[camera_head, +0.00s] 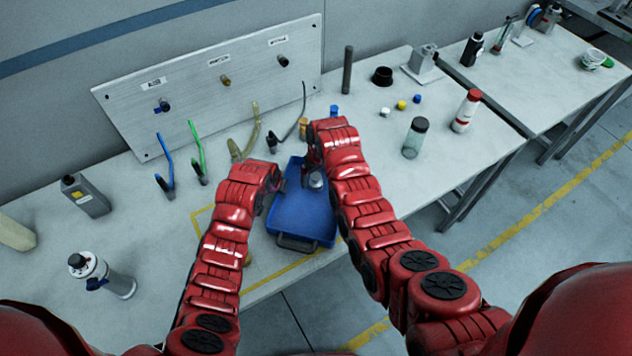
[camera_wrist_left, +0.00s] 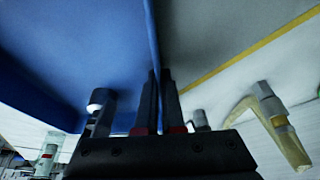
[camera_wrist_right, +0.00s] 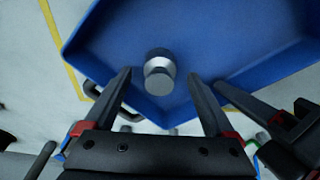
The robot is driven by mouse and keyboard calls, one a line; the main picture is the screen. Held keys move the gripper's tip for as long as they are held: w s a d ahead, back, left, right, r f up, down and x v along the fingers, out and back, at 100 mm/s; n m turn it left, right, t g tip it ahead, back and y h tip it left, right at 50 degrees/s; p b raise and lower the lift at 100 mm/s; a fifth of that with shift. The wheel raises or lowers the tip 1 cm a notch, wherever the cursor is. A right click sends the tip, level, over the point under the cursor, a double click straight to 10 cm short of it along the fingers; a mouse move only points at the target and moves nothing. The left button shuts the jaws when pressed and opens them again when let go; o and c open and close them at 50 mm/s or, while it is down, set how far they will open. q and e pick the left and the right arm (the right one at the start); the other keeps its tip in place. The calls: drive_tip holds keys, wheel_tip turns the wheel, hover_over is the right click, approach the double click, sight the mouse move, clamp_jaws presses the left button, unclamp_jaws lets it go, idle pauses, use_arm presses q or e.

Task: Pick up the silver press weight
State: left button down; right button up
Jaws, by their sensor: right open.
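The silver press weight (camera_head: 316,180) is a small round metal piece with a knob, inside the blue tray (camera_head: 300,228). In the right wrist view the weight (camera_wrist_right: 159,75) lies between and beyond my open, empty fingers. My right gripper (camera_wrist_right: 160,80) is above the tray, its fingers apart on either side of the weight; the arm partly hides it in the head view. My left gripper (camera_wrist_left: 160,75) is at the tray's left side, its fingers close together on the tray's rim. It shows at the right of the right wrist view too.
A white-topped cylinder (camera_head: 100,275) and a grey container (camera_head: 86,197) are at left.

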drive_tip(key=shift+w+f, duration=0.2)
drive_tip(key=shift+f, duration=1.2)
clamp_jaws()
